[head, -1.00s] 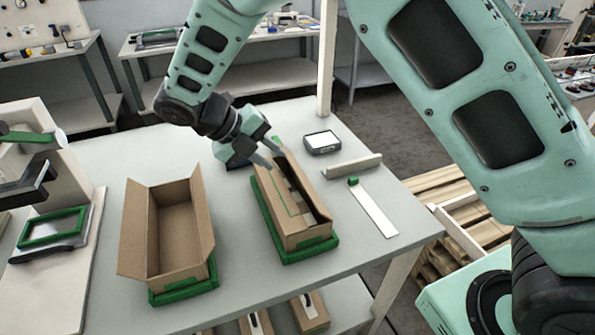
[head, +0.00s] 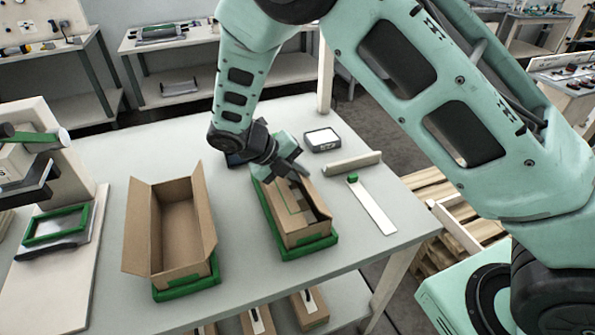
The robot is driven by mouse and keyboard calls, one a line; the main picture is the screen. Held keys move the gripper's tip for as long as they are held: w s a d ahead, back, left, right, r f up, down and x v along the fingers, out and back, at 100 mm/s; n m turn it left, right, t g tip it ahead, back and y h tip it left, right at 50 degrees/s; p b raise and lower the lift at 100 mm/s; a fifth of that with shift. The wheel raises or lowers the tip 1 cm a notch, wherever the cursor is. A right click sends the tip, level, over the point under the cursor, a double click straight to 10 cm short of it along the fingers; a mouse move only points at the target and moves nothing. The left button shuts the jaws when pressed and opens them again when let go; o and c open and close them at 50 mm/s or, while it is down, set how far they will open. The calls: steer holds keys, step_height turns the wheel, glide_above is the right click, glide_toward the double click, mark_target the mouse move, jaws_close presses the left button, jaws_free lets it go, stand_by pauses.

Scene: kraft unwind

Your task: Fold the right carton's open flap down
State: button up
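The right carton (head: 299,232) is brown cardboard and sits in a green holder (head: 310,248) on the table. My gripper (head: 296,170) is over the far end of this carton, close to the upright flap. I cannot tell whether it touches the flap. Its fingers are small and partly overlap the carton, so their opening is unclear.
A second carton (head: 182,238) stands open and empty to the left, its side flaps spread. Right of the right carton lie a white strip with a green block (head: 370,207) and a beige bar (head: 352,164). A small grey device (head: 321,140) is behind. The table front (head: 245,268) is clear.

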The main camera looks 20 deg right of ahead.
jaws_close()
steer(key=shift+a+h+p, duration=0.25)
steer(key=shift+h+p, duration=0.25)
steer(key=shift+p, duration=0.1)
steer(key=shift+a+f+h+p, duration=0.2)
steer(key=shift+f+h, duration=0.15)
steer(key=shift+h, duration=0.5)
steer(key=shift+a+f+h+p, duration=0.15)
steer(key=shift+f+h, duration=0.15)
steer(key=shift+h, duration=0.55)
steer(key=o, duration=0.5)
jaws_free()
